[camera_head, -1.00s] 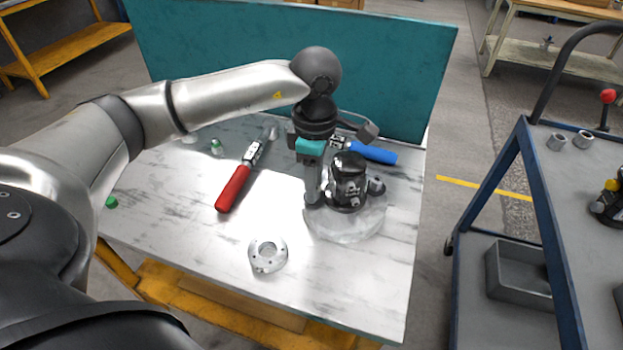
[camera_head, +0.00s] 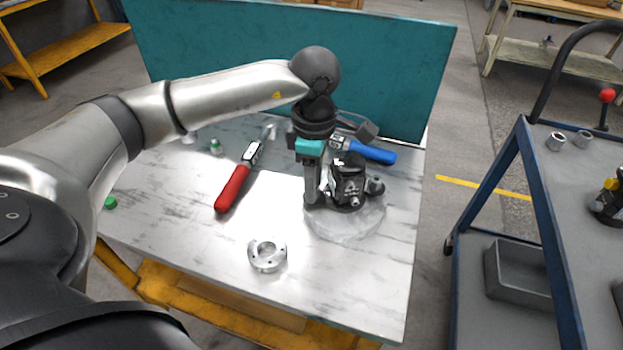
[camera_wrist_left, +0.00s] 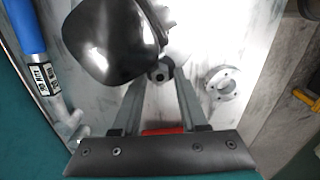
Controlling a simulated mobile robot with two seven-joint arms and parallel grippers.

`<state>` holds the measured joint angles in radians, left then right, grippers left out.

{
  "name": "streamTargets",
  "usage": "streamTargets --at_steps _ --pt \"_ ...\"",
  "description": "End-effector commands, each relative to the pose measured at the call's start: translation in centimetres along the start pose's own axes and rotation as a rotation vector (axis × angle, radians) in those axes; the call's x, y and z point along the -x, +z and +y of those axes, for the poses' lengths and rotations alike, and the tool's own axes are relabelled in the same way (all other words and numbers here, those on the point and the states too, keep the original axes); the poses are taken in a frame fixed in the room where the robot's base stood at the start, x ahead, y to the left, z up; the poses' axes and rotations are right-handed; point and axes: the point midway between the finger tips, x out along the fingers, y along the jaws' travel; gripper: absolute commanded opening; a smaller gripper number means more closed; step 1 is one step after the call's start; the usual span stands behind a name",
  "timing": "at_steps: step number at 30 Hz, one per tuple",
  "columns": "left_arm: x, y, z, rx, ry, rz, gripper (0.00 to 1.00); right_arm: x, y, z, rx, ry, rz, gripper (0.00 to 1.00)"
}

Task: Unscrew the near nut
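A black hydraulic motor (camera_head: 350,187) stands on a pale round base (camera_head: 345,222) on the table. My left gripper (camera_head: 313,198) points down at its left side and hides part of it. In the left wrist view the motor (camera_wrist_left: 110,40) is a large glossy black body. A dark nut (camera_wrist_left: 160,70) shows between the tips of my left gripper (camera_wrist_left: 161,82). The fingers are apart, one on each side of the nut. I cannot tell if they touch it. My right gripper is out of view.
A red-handled tool (camera_head: 233,187) lies left of the motor, a blue-handled tool (camera_head: 372,153) behind it. A metal ring (camera_head: 267,256) lies on the clear front of the table. A teal panel (camera_head: 200,60) closes the back. A blue cart (camera_head: 535,200) stands right.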

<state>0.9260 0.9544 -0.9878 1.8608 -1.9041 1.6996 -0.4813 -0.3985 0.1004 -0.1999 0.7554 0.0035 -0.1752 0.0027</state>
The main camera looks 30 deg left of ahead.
Motion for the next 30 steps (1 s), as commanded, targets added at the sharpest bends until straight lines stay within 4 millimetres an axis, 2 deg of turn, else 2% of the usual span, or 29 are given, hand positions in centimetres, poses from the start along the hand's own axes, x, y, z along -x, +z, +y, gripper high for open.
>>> streamTargets --at_steps 1,22,23,30 --pt "-0.6 0.0 -0.01 0.0 0.0 0.0 0.42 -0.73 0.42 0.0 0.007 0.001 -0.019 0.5" --pt "-0.52 0.11 0.01 -0.003 -0.001 0.0 0.42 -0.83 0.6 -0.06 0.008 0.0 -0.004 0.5" --pt "-0.52 0.11 0.01 -0.003 -0.001 0.0 0.41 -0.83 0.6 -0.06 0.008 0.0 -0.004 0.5" --pt "-0.52 0.12 0.02 -0.003 0.0 0.0 0.14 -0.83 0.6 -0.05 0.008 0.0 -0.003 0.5"
